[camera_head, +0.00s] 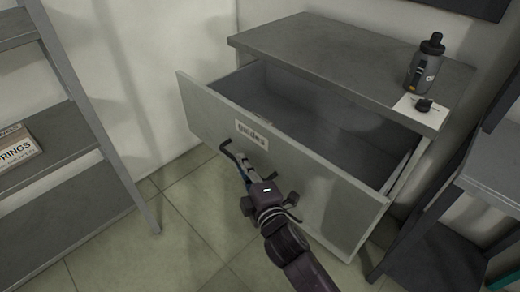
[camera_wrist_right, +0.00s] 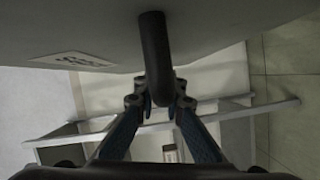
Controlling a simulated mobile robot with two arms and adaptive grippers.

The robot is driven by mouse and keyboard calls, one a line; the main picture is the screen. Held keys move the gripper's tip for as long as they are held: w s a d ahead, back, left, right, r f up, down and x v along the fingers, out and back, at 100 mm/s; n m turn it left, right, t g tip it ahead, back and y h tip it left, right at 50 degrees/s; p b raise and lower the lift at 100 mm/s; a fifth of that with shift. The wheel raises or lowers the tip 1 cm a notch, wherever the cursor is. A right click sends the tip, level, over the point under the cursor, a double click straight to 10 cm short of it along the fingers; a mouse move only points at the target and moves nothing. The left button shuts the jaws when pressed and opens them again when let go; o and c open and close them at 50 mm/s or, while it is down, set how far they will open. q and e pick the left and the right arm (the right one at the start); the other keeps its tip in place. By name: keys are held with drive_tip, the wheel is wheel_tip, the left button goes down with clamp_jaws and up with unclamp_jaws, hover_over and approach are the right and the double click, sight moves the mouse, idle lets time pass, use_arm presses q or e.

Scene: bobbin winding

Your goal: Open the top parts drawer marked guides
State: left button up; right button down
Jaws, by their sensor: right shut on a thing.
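The parts drawer (camera_head: 340,192) with a label reading "guides" (camera_head: 252,135) is pulled well out of the grey cabinet (camera_head: 350,55). Its inside shows and looks empty. A dark bar handle (camera_wrist_right: 154,60) is on the drawer front below the label. My right gripper (camera_head: 240,160) is at the drawer front, shut on the handle. My left gripper is not in view.
A shelf rack (camera_head: 75,135) stands at left, holding a box marked "SPRINGS" (camera_head: 18,150). A dark stand (camera_head: 440,245) is close at right. Tiled floor (camera_head: 150,240) is free in front.

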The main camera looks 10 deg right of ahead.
drive_tip(key=s+a, duration=0.1)
drive_tip(key=a, duration=0.1)
drive_tip(key=s+a, duration=0.2)
drive_tip(key=shift+s+a+f, duration=0.1)
drive_tip(key=shift+s+a, duration=0.05)
drive_tip(key=shift+s, duration=0.05)
drive_tip(key=c, duration=2)
unclamp_jaws()
drive_tip(key=v, duration=1.2)
